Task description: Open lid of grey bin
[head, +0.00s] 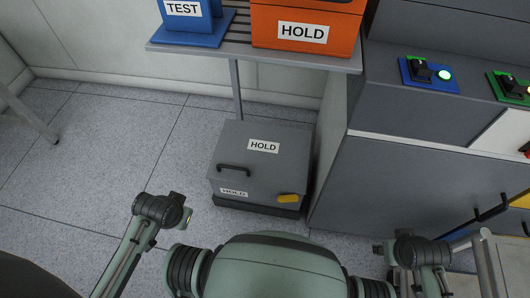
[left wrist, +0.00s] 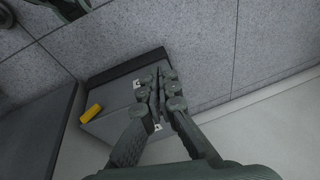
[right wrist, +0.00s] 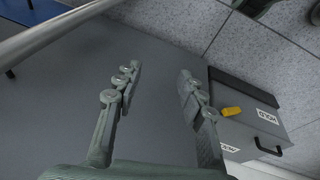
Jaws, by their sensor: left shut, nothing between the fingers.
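The grey bin (head: 225,150) stands on the floor with its lid down, a HOLD label on top and another on the front. A black handle (head: 233,167) and a yellow latch (head: 289,198) are on its front side. In the left wrist view, my left gripper (left wrist: 160,78) is shut and empty, covering part of the bin (left wrist: 110,92); the gap between them is unclear. The yellow latch (left wrist: 90,113) shows beside it. My right gripper (right wrist: 158,72) is open and empty in front of a grey panel, with the bin (right wrist: 245,97) off to the right.
A shelf (head: 250,49) above the bin carries a blue TEST box (head: 190,25) and an orange HOLD box (head: 305,12). A grey cabinet (head: 410,185) with switches stands close on the bin's right. The floor (head: 100,130) left of the bin is clear.

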